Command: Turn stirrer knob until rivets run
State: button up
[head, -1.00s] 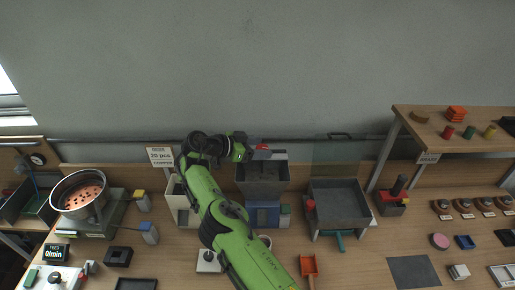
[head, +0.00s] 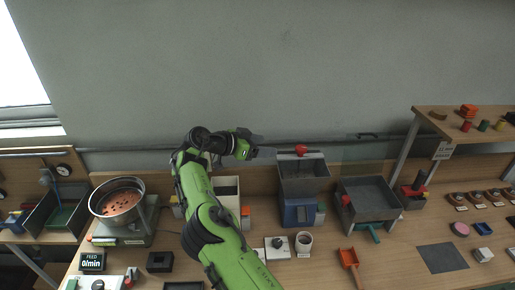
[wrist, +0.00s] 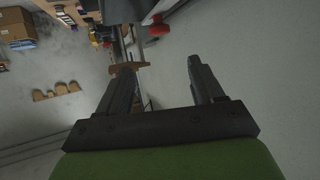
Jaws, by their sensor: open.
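My gripper (head: 262,147) is open and empty, held level left of the grey hopper (head: 303,180) near its rim height. In the wrist view, its two dark fingers (wrist: 160,82) are spread with nothing between them. A red knob (head: 301,149) sits at the top of the hopper, right of the gripper and apart from it; a red round part (wrist: 158,28) shows beyond the fingers. A dark knob (head: 278,242) stands on a white plate below the hopper. A round metal bowl (head: 117,203) at left holds copper-coloured rivets. No label shows which knob is the stirrer's.
A black display (head: 92,262) reads "FEED 0/min". A grey tray (head: 368,199) stands right of the hopper, with an orange scoop (head: 348,258) in front. A wooden shelf (head: 455,127) rises at right. The wall lies close behind the bench.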

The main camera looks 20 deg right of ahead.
jog(key=s+d+f+n+g+y+b, duration=0.1)
jog(key=s+d+f+n+y, duration=0.2)
jog(key=s+d, duration=0.35)
jog(key=s+d+f+n+g+y+b, duration=0.1)
jog(key=s+d+f+n+y, duration=0.2)
jog(key=d, duration=0.6)
jog(key=s+a+f+n+y+b, duration=0.1)
jog(key=s+f+n+y, duration=0.1)
jog(key=s+y, duration=0.1)
jog(key=n+t+y+b, duration=0.6)
jog(key=n+t+y, duration=0.3)
jog(key=t, duration=0.8)
send_near(305, 151)
jog(key=shift+n+h, duration=0.5)
jog(key=p+x, duration=0.1)
jog(key=x, duration=0.4)
jog(key=p+x, duration=0.2)
jog(key=x, duration=0.3)
jog(key=shift+w+a+r, duration=0.1)
jog(key=shift+w+a, duration=0.1)
jog(key=shift+a, duration=0.1)
